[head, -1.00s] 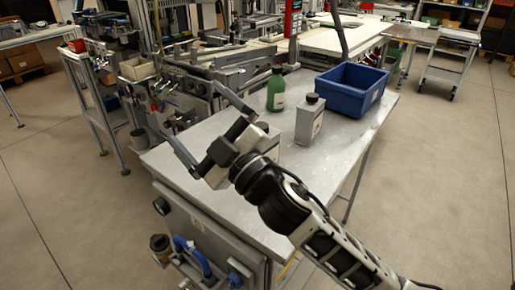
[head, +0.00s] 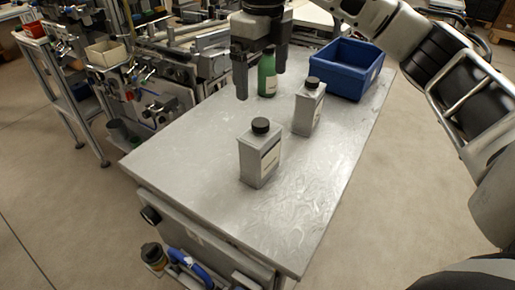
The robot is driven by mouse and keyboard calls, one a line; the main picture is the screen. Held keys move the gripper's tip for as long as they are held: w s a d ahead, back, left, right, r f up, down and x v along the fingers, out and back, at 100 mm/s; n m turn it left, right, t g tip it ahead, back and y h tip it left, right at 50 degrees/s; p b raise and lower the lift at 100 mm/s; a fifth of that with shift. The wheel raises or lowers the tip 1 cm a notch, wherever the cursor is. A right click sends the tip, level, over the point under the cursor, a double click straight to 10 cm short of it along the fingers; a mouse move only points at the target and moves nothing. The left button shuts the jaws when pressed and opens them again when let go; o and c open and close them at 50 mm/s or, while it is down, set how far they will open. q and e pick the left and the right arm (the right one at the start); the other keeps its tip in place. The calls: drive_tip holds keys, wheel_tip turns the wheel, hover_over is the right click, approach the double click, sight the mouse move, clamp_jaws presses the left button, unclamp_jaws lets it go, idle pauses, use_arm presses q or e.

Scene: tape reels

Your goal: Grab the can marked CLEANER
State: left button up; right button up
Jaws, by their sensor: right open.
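A grey can with a black cap (head: 259,158) stands upright near the middle of the metal table. A second, similar grey can (head: 308,110) stands upright behind it to the right. A green bottle (head: 267,78) stands farther back. The lettering on their labels is too small to read. My right gripper (head: 261,86) comes down from the top with its fingers pointing down, open and empty. It appears above and behind the near can, and its fingers partly overlap the green bottle in the picture. I cannot tell its exact height. My left gripper is not in view.
A blue bin (head: 343,80) stands at the back right of the table (head: 200,185). The table's front and left parts are bare. Machinery (head: 160,95) stands close along the table's left side. Hoses and fittings hang at its front end.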

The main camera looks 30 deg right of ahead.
sight(260, 135)
wheel_tip(260, 135, down, 10)
drive_tip(key=shift+r+p, duration=0.15)
drive_tip(key=shift+p, duration=0.2)
drive_tip(key=shift+a+f+p, duration=0.15)
drive_tip(key=shift+f+p, duration=0.2)
drive_tip(key=shift+f, duration=0.95)
drive_tip(key=shift+a+f+p, duration=0.1)
drive_tip(key=shift+f+p, duration=0.2)
drive_tip(key=shift+f, duration=1)
drive_tip(key=c, duration=1.4)
